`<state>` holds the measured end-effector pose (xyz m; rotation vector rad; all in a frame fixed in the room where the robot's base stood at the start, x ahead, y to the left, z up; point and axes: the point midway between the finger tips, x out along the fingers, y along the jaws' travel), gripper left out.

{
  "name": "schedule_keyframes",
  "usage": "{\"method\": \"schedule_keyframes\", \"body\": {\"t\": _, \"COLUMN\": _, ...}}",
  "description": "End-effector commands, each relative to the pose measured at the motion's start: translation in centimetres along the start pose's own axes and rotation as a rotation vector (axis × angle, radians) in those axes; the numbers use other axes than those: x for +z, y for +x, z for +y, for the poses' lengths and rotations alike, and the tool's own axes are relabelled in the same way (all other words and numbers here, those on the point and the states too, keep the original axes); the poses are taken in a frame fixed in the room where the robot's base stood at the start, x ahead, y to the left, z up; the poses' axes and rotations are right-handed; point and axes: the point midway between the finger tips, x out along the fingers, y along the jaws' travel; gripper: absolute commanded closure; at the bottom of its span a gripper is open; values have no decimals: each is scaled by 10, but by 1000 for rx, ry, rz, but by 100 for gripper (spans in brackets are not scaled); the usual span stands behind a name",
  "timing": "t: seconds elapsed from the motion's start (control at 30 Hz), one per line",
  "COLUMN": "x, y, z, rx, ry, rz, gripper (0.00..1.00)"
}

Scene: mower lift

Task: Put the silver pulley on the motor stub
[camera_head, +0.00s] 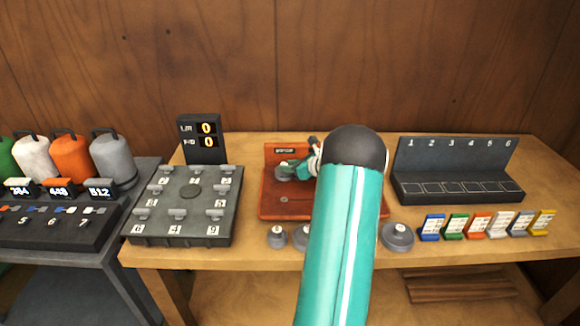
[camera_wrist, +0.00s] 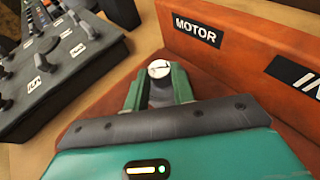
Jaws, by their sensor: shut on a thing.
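A silver pulley (camera_head: 282,175) is held at the tip of my gripper (camera_head: 290,168), over the left part of the red-orange fixture, below its MOTOR label. In the wrist view, my gripper (camera_wrist: 160,88) has its two green fingers closed around a grey metal piece (camera_wrist: 159,71) with a pale round top. The fixture (camera_wrist: 120,105) carries the MOTOR label (camera_wrist: 197,29) on its back wall. The motor stub cannot be made out apart from the held piece, so I cannot tell whether the pulley is around it or above it.
Grey pulleys (camera_head: 277,237) (camera_head: 397,237) stand along the table's front edge. A numbered grey board (camera_head: 187,205) with a display (camera_head: 202,138) is left of the fixture. A dark numbered rack (camera_head: 455,180) and several coloured cards (camera_head: 480,226) are right. My arm hides the fixture's right part.

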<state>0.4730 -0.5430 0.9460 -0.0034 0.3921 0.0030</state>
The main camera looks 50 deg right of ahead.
Motion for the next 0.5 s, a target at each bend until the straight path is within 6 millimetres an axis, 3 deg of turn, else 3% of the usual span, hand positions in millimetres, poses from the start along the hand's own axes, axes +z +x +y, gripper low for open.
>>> {"method": "schedule_keyframes", "body": {"t": 0.07, "x": -3, "y": 1, "z": 0, "rx": 0, "ry": 1, "rz": 0, "gripper": 99}}
{"method": "schedule_keyframes", "body": {"t": 0.1, "x": -2, "y": 1, "z": 0, "rx": 0, "ry": 1, "rz": 0, "gripper": 67}}
{"method": "schedule_keyframes", "body": {"t": 0.17, "x": -2, "y": 1, "z": 0, "rx": 0, "ry": 1, "rz": 0, "gripper": 56}}
{"method": "schedule_keyframes", "body": {"t": 0.5, "x": 0, "y": 0, "z": 0, "rx": 0, "ry": 0, "rz": 0, "gripper": 53}}
